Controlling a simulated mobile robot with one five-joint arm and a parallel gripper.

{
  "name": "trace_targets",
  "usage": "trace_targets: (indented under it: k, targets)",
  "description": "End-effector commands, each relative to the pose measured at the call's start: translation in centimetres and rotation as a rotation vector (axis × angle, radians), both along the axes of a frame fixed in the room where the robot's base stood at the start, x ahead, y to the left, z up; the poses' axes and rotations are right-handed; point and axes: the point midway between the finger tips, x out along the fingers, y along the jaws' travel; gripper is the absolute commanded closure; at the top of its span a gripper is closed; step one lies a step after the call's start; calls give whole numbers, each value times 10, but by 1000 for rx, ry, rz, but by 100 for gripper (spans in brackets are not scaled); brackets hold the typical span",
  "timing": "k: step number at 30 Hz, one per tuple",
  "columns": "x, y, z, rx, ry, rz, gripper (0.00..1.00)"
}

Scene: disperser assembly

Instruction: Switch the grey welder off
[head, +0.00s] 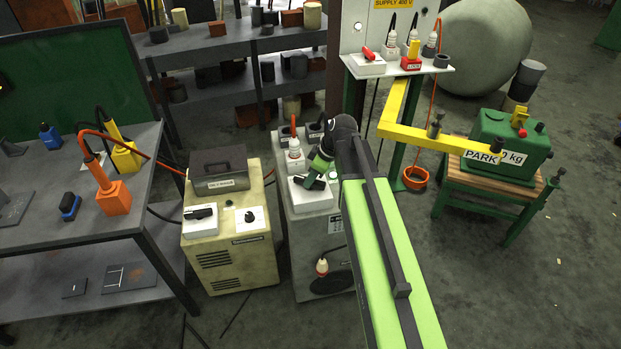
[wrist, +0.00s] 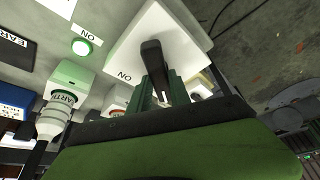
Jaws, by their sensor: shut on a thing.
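The grey welder (head: 318,232) stands on the floor in the middle of the head view, right of a cream welder. On its top is a white switch box (head: 311,197) with a black switch handle (head: 311,183). In the wrist view the white box (wrist: 178,32) and the black handle (wrist: 152,58) show close up, with an "ON" label beside them. My gripper (head: 319,174) reaches down over the box, its green fingers (wrist: 162,95) shut on the handle. A green lamp (wrist: 82,47) marked "ON" looks lit. The handle's lower end is partly hidden by the fingers.
The cream welder (head: 230,245) stands close on the left. Red and white plugs (head: 293,150) stand behind the switch box. A yellow bracket arm (head: 425,138) and a green "PARK" weight (head: 508,145) are on the right. A workbench (head: 60,240) is at left.

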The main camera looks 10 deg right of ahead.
Motion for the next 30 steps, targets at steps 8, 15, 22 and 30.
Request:
trace_targets:
  k: [8, 15, 22, 30]
  targets:
    - [3, -1, 0, 0, 3, 253, 100]
    - [3, -2, 0, -1, 2, 434, 100]
    - [3, -2, 0, -1, 3, 545, 100]
    - [3, -2, 0, -2, 1, 602, 100]
